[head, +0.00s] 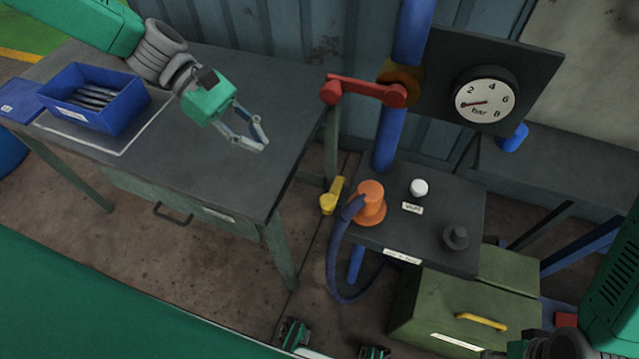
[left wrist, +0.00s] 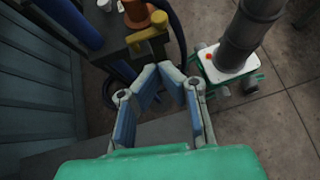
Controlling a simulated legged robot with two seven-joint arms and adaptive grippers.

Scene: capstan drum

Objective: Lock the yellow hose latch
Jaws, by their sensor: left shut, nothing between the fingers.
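The yellow hose latch (head: 331,197) sits at the left edge of the dark valve stand, its handle slanting up and to the right in the head view. It also shows in the left wrist view (left wrist: 148,33), beyond my fingertips. Beside it is the orange hose coupling (head: 370,203), with the blue hose (head: 332,262) looping down from it. My left gripper (head: 262,147) is shut and empty above the workbench, up and left of the latch and apart from it. In the left wrist view its fingertips (left wrist: 171,74) nearly meet.
The dark workbench (head: 205,180) holds a blue bin (head: 92,97) with metal parts. A red lever (head: 365,90) on the blue pipe stands above the latch. The stand (head: 430,235) carries a white button (head: 418,187) and black knob (head: 456,237). A green toolbox (head: 430,315) lies below.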

